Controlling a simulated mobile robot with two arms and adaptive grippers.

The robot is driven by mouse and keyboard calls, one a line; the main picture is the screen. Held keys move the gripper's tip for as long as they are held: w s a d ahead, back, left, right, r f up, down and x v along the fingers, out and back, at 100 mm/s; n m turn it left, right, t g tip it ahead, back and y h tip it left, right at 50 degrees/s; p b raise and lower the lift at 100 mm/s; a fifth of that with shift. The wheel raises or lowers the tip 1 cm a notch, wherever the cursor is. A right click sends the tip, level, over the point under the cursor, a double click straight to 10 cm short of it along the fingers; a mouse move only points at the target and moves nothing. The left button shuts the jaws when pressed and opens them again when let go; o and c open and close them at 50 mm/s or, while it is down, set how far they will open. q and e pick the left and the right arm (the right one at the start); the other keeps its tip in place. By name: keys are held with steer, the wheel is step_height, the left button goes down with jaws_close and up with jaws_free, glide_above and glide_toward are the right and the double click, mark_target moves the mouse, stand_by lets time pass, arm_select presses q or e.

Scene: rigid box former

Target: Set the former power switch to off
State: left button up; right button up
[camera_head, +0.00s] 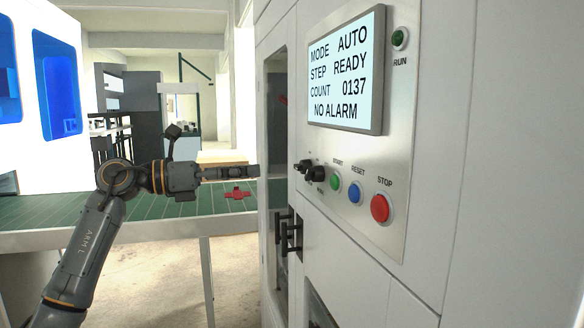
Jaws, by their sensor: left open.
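The former's control panel (345,150) is on the white cabinet at the right. Two black rotary knobs sit at its lower left: one farther knob (303,166) and one nearer knob (316,173). Their labels are too small to read, so I cannot tell which is the power switch or how it is set. The display (347,72) reads MODE AUTO, STEP READY, COUNT 0137, NO ALARM. My left gripper (254,171) is open and empty, pointing right, left of the knobs and apart from them in the picture. My right gripper is not in view.
Beside the knobs are a green START button (336,182), a blue RESET button (355,192) and a red STOP button (380,208). A green RUN lamp (400,38) is above. Black door handles (290,235) stick out below. A green conveyor (150,212) lies behind my left arm.

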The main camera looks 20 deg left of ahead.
mark_target(295, 167)
arm_select(q)
steer(key=p+x, duration=0.2)
steer(key=x, duration=0.8)
steer(key=shift+w+d, duration=0.15)
steer(key=shift+d, duration=0.05)
jaws_close()
